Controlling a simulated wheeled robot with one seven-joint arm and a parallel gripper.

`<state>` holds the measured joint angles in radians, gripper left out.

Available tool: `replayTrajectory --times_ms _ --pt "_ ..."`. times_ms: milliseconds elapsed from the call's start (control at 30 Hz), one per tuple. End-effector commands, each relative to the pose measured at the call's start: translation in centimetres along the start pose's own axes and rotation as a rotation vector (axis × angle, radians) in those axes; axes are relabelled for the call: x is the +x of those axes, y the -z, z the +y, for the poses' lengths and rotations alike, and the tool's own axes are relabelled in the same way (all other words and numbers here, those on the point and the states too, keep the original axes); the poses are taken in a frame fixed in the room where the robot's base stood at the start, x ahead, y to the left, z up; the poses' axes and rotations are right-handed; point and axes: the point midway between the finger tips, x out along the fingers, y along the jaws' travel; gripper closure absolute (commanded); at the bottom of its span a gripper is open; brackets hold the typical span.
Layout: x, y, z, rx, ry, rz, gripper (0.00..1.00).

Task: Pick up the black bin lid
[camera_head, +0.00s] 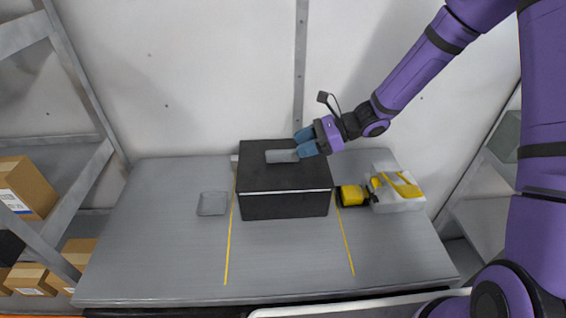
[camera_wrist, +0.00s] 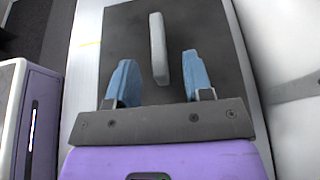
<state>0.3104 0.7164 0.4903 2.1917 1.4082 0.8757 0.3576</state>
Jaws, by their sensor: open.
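The black bin lid (camera_head: 258,178) lies on top of a black box-shaped bin (camera_head: 285,206) on the grey table. A light grey bar-shaped handle (camera_head: 281,156) stands on the lid. In the wrist view the dark lid (camera_wrist: 195,25) fills the middle, with the grey handle (camera_wrist: 158,48) running lengthwise. My gripper (camera_head: 305,142) is at the right end of the handle, over the lid. In the wrist view its blue fingers (camera_wrist: 157,80) are open, one on each side of the handle's near end, with gaps to both sides. Nothing is held.
A small grey square dish (camera_head: 213,203) sits left of the bin. Yellow lines mark the table (camera_head: 290,265), whose front is clear. A white wall is close behind; shelves with cardboard boxes (camera_head: 26,188) stand at left.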

Motion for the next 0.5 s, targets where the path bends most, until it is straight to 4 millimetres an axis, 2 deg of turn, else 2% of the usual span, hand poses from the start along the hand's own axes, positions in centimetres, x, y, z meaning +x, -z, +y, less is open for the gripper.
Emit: replayTrajectory --times_ms 300,500 --pt "4.0 0.1 0.3 -0.001 -0.003 -0.001 0.53" --pt "5.1 0.1 0.3 -0.001 -0.001 -0.001 0.53"
